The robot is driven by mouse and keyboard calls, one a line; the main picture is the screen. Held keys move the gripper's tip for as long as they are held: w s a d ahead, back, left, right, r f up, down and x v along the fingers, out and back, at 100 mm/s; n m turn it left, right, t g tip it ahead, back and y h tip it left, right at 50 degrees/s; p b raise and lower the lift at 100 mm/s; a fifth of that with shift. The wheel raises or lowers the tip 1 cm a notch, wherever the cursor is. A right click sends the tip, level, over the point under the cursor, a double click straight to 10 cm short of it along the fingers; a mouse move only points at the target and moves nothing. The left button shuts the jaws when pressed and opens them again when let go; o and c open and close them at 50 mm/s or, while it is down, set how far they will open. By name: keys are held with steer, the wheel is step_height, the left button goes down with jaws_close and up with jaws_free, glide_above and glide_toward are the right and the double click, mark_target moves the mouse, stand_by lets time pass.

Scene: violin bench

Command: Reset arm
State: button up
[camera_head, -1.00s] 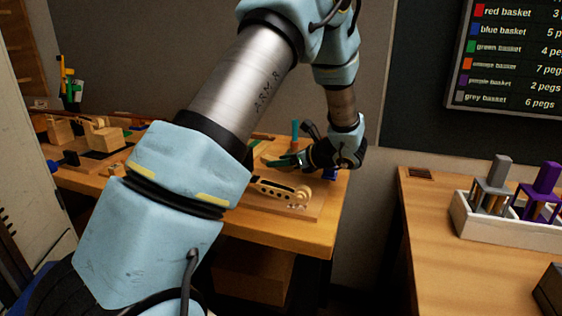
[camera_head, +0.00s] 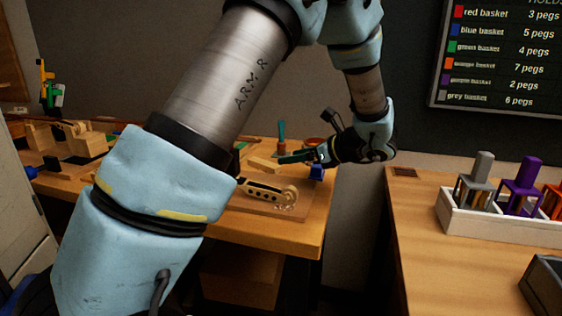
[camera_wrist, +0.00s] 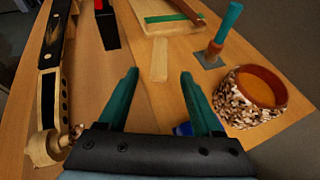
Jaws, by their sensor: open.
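My gripper (camera_head: 298,157) is over the right end of the violin bench (camera_head: 270,236) in the head view. In the wrist view my gripper (camera_wrist: 159,82) has its two teal fingers spread apart, with bare bench and the end of a pale wooden strip (camera_wrist: 159,58) beyond the gap. Nothing is between the fingers. A violin neck with a scroll (camera_wrist: 50,85) lies to the left of the fingers; the neck also shows in the head view (camera_head: 268,191).
A round orange-topped container with a shavings-like side (camera_wrist: 262,88), a teal upright post (camera_wrist: 228,24) and a blue object (camera_wrist: 182,130) are near the fingers. Right, a second bench (camera_head: 440,270) bears a white tray (camera_head: 490,227) with peg stands. A gap separates the benches.

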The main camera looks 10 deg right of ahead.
steer(key=shift+v, duration=0.85)
